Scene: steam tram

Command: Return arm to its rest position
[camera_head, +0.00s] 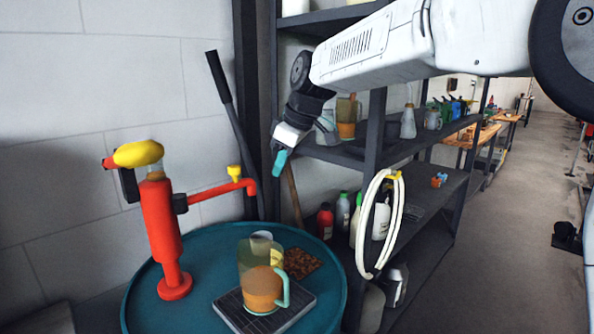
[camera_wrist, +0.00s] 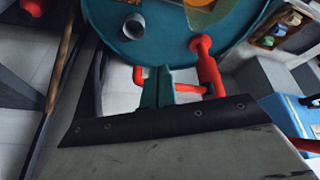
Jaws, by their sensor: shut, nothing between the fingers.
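My white and black arm reaches in from the upper right in the head view. My gripper (camera_head: 280,163) hangs at its end with teal fingers pointing down, above and behind the teal drum. The fingers are shut and empty. In the wrist view the gripper (camera_wrist: 158,76) shows its teal fingers together, with the drum top and the red pump beyond them. Nothing is seen touching the fingers.
A red pump (camera_head: 163,235) with a yellow top stands on the teal drum (camera_head: 140,290). A jug (camera_head: 262,285) of amber liquid sits on a dark grate there. A dark shelf (camera_head: 400,150) with bottles and a white hose loop (camera_head: 365,230) stands at right.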

